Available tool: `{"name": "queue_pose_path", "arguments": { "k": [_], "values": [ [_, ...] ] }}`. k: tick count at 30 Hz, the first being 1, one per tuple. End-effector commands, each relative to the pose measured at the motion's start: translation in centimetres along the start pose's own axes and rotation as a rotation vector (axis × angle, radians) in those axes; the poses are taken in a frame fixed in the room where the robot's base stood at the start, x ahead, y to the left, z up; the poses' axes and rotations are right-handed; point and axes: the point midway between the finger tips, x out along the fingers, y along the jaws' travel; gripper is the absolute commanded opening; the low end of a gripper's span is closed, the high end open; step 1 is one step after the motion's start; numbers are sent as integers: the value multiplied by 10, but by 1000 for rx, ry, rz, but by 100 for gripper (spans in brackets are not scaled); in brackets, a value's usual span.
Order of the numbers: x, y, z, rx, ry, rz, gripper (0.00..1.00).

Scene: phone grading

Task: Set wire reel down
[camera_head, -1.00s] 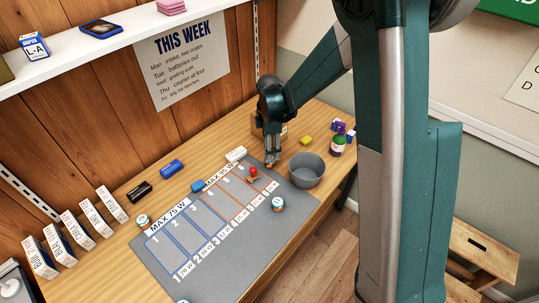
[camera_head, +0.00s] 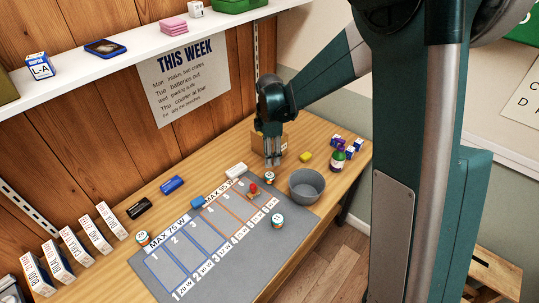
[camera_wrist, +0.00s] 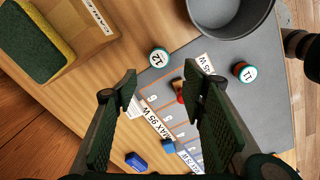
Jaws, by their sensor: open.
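A small wire reel (camera_head: 270,178) with a pale top stands at the far edge of the grey mat (camera_head: 205,262). In the wrist view its top reads 12 (camera_wrist: 159,57); I cannot tell whether it rests partly on the mat. My gripper (camera_head: 272,165) points down just above and behind this reel, open and apart from it. In the wrist view the fingers of my gripper (camera_wrist: 160,72) are wide apart with nothing held between them. Another reel, marked 11 (camera_wrist: 244,72), stands on the mat and also shows in the head view (camera_head: 277,220).
A grey bowl (camera_head: 307,186) stands right of the reel. A red-handled item (camera_head: 253,190) is on the mat. A cardboard box (camera_head: 258,143) stands behind my gripper; a yellow-green sponge (camera_wrist: 35,42) shows in the wrist view.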

Motion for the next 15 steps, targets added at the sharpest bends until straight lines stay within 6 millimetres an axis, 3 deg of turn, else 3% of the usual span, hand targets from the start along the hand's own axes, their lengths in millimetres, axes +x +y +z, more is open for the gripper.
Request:
{"name": "queue_pose_path", "arguments": {
  "k": [15],
  "values": [
    [-3, -2, 1, 9, 0, 4, 42]
  ]
}}
